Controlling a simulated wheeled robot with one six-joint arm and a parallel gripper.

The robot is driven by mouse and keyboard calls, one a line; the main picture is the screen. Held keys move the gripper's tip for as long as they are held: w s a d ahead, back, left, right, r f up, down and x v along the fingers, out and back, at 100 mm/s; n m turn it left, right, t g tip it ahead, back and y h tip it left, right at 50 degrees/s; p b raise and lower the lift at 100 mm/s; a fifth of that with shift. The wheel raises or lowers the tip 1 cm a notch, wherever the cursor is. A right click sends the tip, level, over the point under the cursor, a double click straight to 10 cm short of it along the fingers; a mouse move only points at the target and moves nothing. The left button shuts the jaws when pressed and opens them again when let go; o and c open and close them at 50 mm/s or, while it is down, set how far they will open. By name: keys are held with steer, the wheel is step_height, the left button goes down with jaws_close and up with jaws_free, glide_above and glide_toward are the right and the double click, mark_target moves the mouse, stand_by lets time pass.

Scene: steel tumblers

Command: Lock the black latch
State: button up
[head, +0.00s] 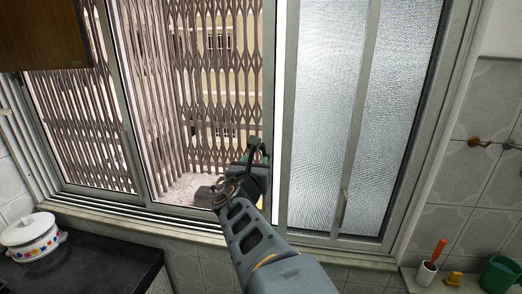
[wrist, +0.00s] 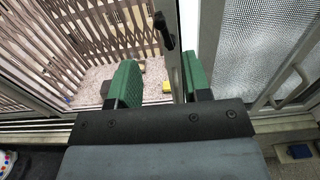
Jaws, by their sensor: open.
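The black latch (wrist: 163,30) shows in the wrist view as a short dark handle, slightly tilted, on the upright metal frame (wrist: 176,62) of the window. My gripper (wrist: 158,78) is open, with its two green-padded fingers apart and nothing held between them. The latch appears above the gap between the fingers and apart from them. The frame's lower part shows between the fingers, nearer the right one. In the head view my gripper (head: 252,166) is at the middle window frame, and my arm and gripper make the latch hard to tell apart there.
A frosted pane (head: 320,110) fills the right side of the window. A folding metal grille (head: 190,90) stands outside on the left. A white pot (head: 30,236) sits on the dark counter (head: 95,268). A green cup (head: 500,274) stands at the lower right.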

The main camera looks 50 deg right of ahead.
mark_target(262, 149)
steer(key=p+x, duration=0.1)
steer(key=x, duration=0.8)
steer(key=shift+f, duration=0.1)
jaws_close()
